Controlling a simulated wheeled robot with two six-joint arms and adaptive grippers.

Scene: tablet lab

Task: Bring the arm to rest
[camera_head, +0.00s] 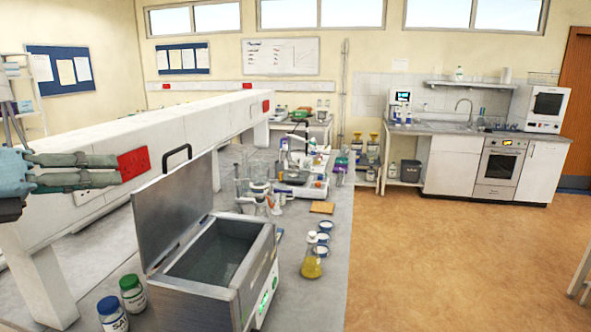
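My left gripper (119,169) reaches in from the left edge, raised in the air and pointing right. Its two fingers lie roughly parallel with a narrow gap between them, and nothing shows in the gap. It appears in front of the white bench divider (200,132), left of the red panel; I cannot tell how far away it is. My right gripper is out of view.
An open metal water bath (205,290) with its lid (175,208) raised stands on the grey bench (325,285). Two jars, blue-capped (112,315) and green-capped (133,296), stand left of it. A yellow flask (311,265) stands right. The floor (450,255) at right is clear.

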